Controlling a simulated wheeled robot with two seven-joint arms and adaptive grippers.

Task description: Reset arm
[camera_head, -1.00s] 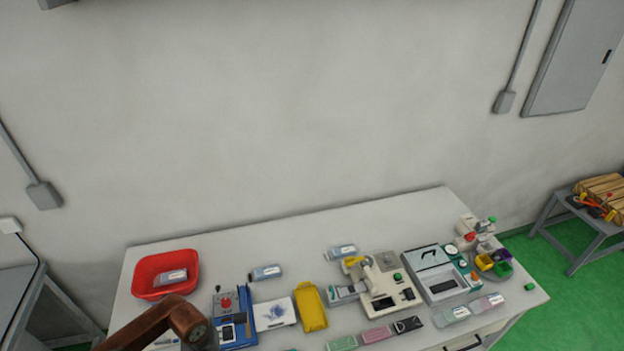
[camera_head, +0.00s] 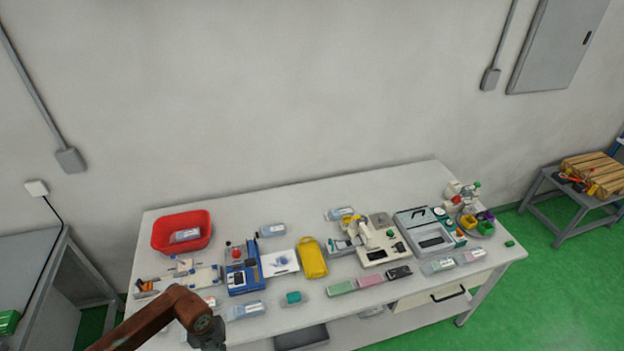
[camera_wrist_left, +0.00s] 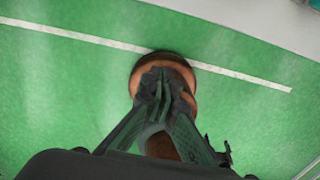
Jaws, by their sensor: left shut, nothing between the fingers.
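My left arm comes in from the lower left of the head view, a brown arm with a dark gripper (camera_head: 208,335) at its end, at the table's front left edge. In the left wrist view the left gripper (camera_wrist_left: 165,78) points down over the green floor, with its fingers together and nothing between them. A round brown-orange part shows behind the fingertips and looks like part of my own body. My right gripper is in neither view.
The white table (camera_head: 330,190) holds a red bin (camera_head: 160,232) with a packet in it, a blue device (camera_head: 240,275), a yellow pouch (camera_head: 313,258), a cream machine (camera_head: 378,245) and a grey machine (camera_head: 425,233). A low stand (camera_head: 545,200) is at right. Green floor (camera_head: 560,290) is open in front.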

